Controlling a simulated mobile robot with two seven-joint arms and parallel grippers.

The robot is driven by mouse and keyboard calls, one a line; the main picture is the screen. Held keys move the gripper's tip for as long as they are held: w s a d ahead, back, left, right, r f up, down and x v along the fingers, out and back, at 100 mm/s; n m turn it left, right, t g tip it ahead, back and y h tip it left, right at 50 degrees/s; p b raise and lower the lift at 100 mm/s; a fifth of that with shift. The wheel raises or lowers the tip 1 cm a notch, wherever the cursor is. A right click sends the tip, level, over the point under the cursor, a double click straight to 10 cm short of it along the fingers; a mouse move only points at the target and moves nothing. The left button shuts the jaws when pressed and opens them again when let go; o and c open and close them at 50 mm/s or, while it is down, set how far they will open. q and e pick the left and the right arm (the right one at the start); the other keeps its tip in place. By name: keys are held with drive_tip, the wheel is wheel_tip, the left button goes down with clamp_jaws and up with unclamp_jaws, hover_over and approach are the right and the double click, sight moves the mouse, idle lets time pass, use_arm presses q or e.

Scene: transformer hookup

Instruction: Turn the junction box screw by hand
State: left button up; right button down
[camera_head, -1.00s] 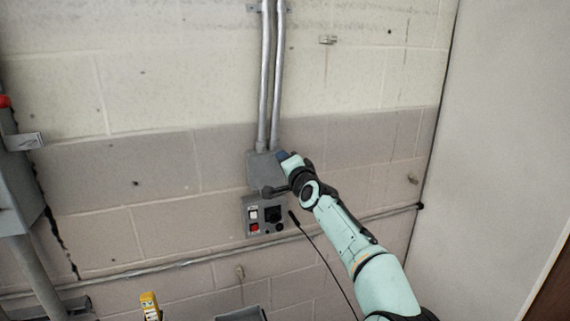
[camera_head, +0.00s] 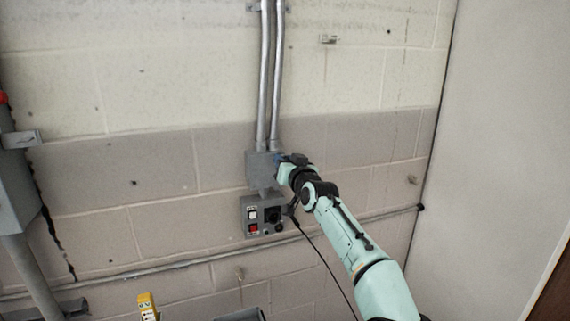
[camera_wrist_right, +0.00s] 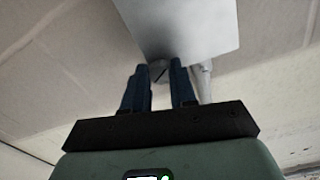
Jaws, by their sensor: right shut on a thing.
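The grey junction box (camera_head: 259,164) is on the wall at the lower end of two conduits. Its grey face (camera_wrist_right: 190,25) fills the top middle of the right wrist view. The screw (camera_wrist_right: 159,72) shows as a small slotted round head between my right fingertips. My right gripper (camera_wrist_right: 160,78) is shut on the screw, with its dark blue fingers on either side of it. In the head view my right gripper (camera_head: 279,160) is at the box's right side, partly hidden by its own wrist. My left gripper is not in view.
A control box (camera_head: 262,216) with white and red switches and a black knob sits just below the junction box. A black cable (camera_head: 325,258) hangs from near it. A larger grey cabinet (camera_head: 18,185) is at the left, and a yellow object (camera_head: 147,303) is at the bottom.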

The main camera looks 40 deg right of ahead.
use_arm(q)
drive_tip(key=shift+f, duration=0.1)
use_arm(e)
drive_tip(key=shift+r+n, duration=0.1)
drive_tip(key=shift+n, duration=1.5)
drive_tip(key=c, duration=0.9)
unclamp_jaws()
use_arm(q)
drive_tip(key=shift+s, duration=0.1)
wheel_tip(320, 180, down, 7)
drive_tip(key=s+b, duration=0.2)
drive_tip(key=b, duration=0.5)
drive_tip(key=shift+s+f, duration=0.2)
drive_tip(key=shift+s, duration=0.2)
use_arm(e)
drive_tip(key=v, duration=1.3)
drive_tip(key=shift+s, duration=0.15)
